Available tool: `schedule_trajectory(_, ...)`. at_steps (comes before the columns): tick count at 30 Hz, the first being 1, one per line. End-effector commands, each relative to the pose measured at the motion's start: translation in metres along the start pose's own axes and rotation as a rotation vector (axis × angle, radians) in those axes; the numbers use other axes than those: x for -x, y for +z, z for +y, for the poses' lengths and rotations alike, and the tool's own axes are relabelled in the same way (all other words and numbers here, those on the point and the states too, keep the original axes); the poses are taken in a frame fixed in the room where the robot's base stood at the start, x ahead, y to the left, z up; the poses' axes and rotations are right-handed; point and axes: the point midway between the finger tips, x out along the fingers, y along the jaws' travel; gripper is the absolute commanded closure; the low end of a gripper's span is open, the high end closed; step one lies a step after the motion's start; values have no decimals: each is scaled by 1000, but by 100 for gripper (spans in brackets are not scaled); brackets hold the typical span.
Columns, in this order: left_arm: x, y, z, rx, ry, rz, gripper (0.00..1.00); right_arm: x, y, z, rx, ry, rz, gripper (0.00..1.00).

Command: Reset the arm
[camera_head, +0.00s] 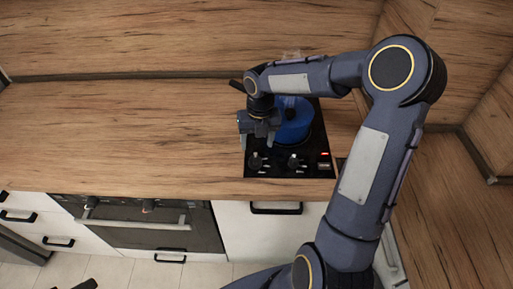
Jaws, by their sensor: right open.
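My right arm comes in from the lower right and reaches over the counter. Its right gripper (259,128) is open, at the left edge of the black cooktop (262,167), close to a blue pot (294,122). The pot stands on the cooktop, and my wrist and forearm hide part of it. I cannot tell whether the fingers touch the pot. My left gripper is not clearly seen; only a small dark piece shows at the bottom edge.
The wooden counter (120,130) is clear left of the cooktop. Knobs and a small red light (324,154) sit on the cooktop's front. Below are an oven (150,226) and white drawers with black handles. A wooden splashback (160,35) rises behind.

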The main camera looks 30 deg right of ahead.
Motion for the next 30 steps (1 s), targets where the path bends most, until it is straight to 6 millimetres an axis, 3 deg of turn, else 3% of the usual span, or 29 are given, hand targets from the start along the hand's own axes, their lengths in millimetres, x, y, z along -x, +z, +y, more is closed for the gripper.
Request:
schedule_trajectory(15, 0, 0, 0, 0, 0, 0, 42, 2, 0, 0, 0, 0, 1, 40)
schedule_trajectory(19, 0, 0, 0, 0, 0, 0, 42, 10, -6, 0, -73, 1, -11, 40)
schedule_trajectory(23, 0, 0, 0, 0, 0, 0, 42, 36, -30, -1, -356, 15, -48, 40)
schedule_trajectory(30, 0, 0, 0, 0, 0, 0, 42, 83, -105, -5, -1234, 161, -84, 40)
